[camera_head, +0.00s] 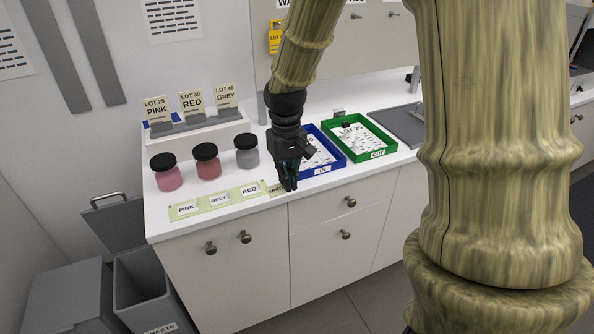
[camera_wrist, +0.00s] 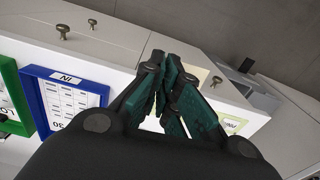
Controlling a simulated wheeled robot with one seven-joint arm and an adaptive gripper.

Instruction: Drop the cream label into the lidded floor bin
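The cream label (camera_head: 275,190), marked with letters that look like WHITE, is at the counter's front edge, right of a pale green strip (camera_head: 225,200). My gripper (camera_head: 290,185) points down at its right end and partly hides it. In the wrist view the dark green fingers (camera_wrist: 168,85) are close together, with a cream patch (camera_wrist: 197,72) beside them. Whether they grip the label is unclear. The grey floor bin (camera_head: 140,272), marked WASTE, stands left of the counter with its lid (camera_head: 112,222) raised. It also appears in the wrist view (camera_wrist: 250,88).
PINK, GREY and RED labels lie on the strip. Pink, red and grey jars (camera_head: 206,162) stand behind it, before a rack of lot cards (camera_head: 192,103). Blue (camera_head: 333,166) and green (camera_head: 383,152) trays lie to the right. Another grey box (camera_head: 65,300) stands left of the bin.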

